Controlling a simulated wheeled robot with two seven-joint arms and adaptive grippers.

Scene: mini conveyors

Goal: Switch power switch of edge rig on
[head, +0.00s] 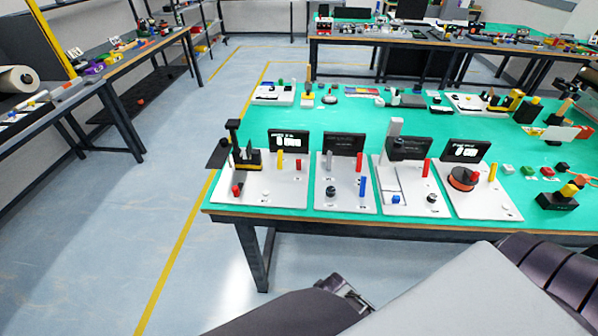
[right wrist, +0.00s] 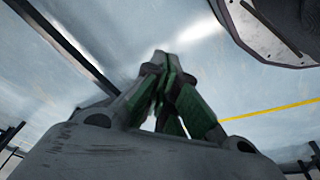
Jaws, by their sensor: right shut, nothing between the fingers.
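Several white rig boards stand along the near edge of the green table, and I cannot tell which is the edge rig. The leftmost board (head: 275,193) carries a black and yellow device, coloured posts and a small red part. The second board (head: 340,204) has a dark knob, the third board (head: 412,205) a blue part, and the rightmost board (head: 489,207) an orange-red disc. Switch positions are too small to read. My right gripper (right wrist: 172,58) is shut and empty over the floor in the right wrist view. No left gripper is clearly identifiable.
The green table (head: 370,115) holds small parts behind the boards and a black block (head: 556,202) at right. Dark table legs (head: 253,255) stand below its edge. Shelves and a bench line the left. Floor between them is open. My arm links cover the lower right.

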